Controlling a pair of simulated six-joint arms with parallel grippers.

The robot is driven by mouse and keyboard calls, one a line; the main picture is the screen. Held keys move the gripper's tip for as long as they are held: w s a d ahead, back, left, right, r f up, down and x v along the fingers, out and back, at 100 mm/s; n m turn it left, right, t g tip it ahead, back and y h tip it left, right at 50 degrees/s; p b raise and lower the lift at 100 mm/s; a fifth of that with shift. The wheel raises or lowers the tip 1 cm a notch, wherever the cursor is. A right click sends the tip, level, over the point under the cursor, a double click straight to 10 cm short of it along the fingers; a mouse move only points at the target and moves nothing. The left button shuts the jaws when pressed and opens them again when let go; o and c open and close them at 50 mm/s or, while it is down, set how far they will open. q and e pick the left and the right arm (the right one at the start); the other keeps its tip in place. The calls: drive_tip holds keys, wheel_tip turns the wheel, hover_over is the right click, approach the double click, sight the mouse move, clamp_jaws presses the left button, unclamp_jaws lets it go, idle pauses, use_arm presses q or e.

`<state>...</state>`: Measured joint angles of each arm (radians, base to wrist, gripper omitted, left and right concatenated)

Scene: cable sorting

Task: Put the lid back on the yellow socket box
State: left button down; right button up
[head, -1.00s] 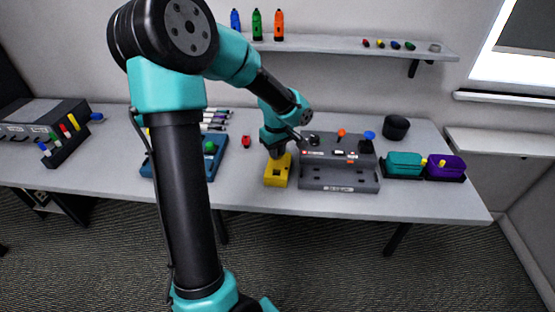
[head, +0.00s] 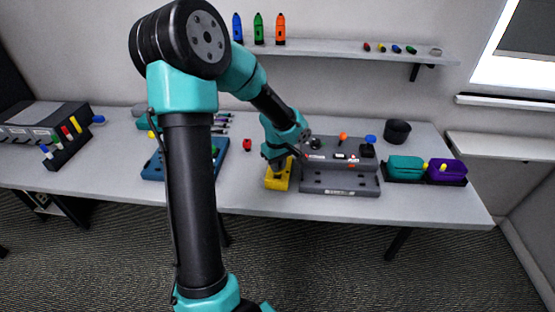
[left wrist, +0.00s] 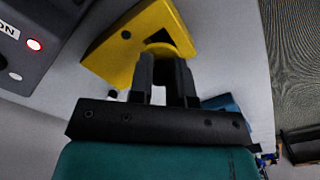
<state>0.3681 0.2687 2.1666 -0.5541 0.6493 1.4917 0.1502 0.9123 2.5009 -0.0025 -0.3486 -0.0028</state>
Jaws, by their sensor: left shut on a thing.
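The yellow socket box (head: 277,184) stands on the table left of the grey panel. It also shows in the left wrist view (left wrist: 120,52), with a small dark hole in its face. My left gripper (head: 279,164) points down over the box. In the left wrist view its two dark fingers (left wrist: 164,62) are shut on a rounded yellow piece, the lid (left wrist: 160,47), right at the box. The fingers hide part of it, so I cannot tell whether the lid is seated. My right gripper is not in view.
The grey panel (head: 340,178) with knobs and lit buttons stands close to the right of the box. A blue tray (head: 153,169) is to the left, partly behind my arm. A small red object (head: 247,145) lies behind the box. Teal (head: 405,168) and purple (head: 446,170) containers stand right.

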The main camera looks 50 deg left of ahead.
use_arm(q)
drive_tip(key=shift+f, duration=1.1)
drive_tip(key=shift+f, duration=0.15)
idle(1.3)
drive_tip(key=c, duration=0.5)
unclamp_jaws()
idle(0.3)
drive_tip(key=shift+r, duration=3.5)
drive_tip(key=shift+c, duration=0.4)
